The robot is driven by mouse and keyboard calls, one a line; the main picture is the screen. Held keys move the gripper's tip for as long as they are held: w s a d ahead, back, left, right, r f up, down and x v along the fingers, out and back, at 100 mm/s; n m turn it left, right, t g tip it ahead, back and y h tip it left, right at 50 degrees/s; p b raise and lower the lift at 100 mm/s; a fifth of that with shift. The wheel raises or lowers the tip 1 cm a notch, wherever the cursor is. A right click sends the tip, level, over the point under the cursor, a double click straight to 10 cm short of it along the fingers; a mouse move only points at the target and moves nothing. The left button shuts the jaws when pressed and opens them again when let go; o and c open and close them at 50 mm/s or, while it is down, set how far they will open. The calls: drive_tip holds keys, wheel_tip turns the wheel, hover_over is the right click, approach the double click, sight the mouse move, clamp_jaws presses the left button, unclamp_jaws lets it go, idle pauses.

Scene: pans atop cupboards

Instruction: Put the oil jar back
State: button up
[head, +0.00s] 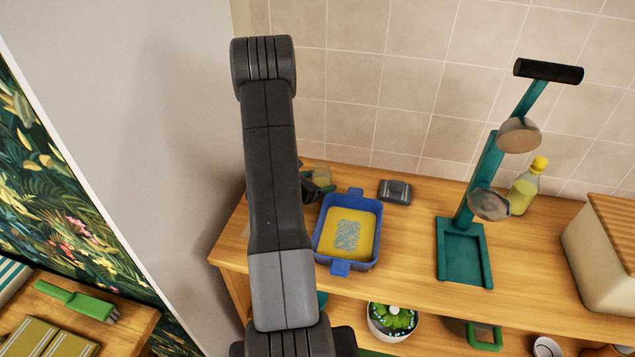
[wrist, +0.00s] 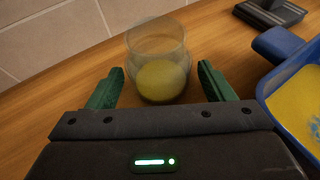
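A clear glass jar (wrist: 158,62) with yellow contents low inside stands on the wooden top in the wrist view. It looks like the oil jar. In the head view the jar (head: 322,176) shows only partly, behind my arm and gripper. My gripper (wrist: 159,80) is open and empty. Its green fingertips are spread to the left and right of the jar's near side, with the jar between and just beyond them. I cannot tell whether they touch it. In the head view my gripper (head: 311,187) is partly hidden by my arm.
A blue tray (head: 375,250) with a yellow inside lies close to my gripper's right. A dark grey object (head: 395,191) lies behind it. A teal stand (head: 463,262) holding ladles, a yellow-capped bottle (head: 525,187) and a cream box (head: 597,245) stand farther right. A tiled wall (head: 420,90) rises behind.

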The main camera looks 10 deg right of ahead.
drive_tip(key=shift+r, duration=0.2)
drive_tip(key=shift+s+a, duration=0.15)
drive_tip(key=shift+a, duration=0.15)
drive_tip(key=b+v, duration=0.1)
drive_tip(key=v, duration=1)
drive_tip(key=shift+s+a+r, duration=0.1)
drive_tip(key=shift+s, duration=0.05)
